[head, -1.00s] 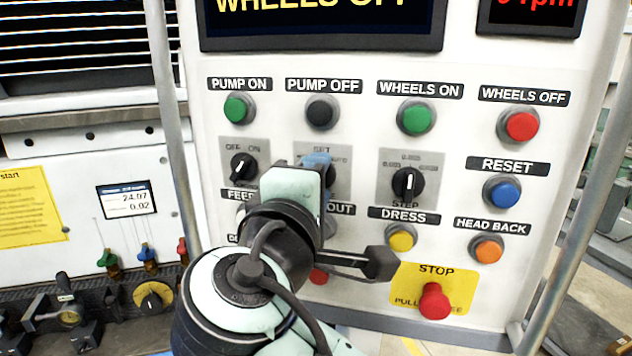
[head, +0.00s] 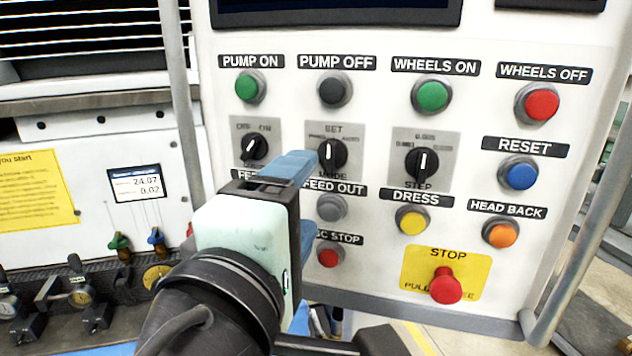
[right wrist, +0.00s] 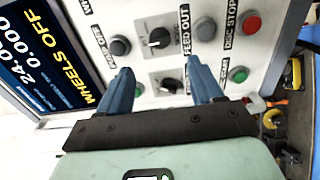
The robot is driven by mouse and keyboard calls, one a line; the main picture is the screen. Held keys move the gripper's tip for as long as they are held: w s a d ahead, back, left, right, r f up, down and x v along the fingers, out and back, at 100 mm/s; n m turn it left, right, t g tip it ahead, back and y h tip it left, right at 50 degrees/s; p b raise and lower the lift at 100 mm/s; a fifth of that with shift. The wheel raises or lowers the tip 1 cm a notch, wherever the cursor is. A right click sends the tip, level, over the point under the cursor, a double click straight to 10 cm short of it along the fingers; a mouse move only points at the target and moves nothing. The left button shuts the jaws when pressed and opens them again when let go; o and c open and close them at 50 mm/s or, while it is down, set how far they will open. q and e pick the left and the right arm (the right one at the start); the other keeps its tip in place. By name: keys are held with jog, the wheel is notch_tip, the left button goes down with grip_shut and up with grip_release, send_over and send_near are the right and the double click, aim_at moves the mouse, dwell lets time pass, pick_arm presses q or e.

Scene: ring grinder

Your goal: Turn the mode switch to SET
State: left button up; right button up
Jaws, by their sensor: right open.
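The mode switch (head: 332,155) is a black knob on a grey plate on the white panel, below the PUMP OFF button. Its white mark points nearly straight up, at the SET label (head: 333,129). The knob also shows in the right wrist view (right wrist: 158,41), turned sideways. My right gripper (head: 310,197) has blue fingers, open and empty. It is below and left of the knob in the head view, apart from it as far as I can tell. The right wrist view shows the two fingertips (right wrist: 161,65) spread, with the panel beyond them. My left gripper is not in view.
Close around are the OFF/ON knob (head: 255,148), the STEP knob (head: 422,165), the FEED OUT button (head: 331,207) and a red button (head: 329,255). A red STOP button (head: 445,286) juts out lower right. Metal rails flank the panel.

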jog(key=v, duration=0.2)
jog(key=shift+s+a, duration=0.1)
jog(key=shift+s, duration=0.25)
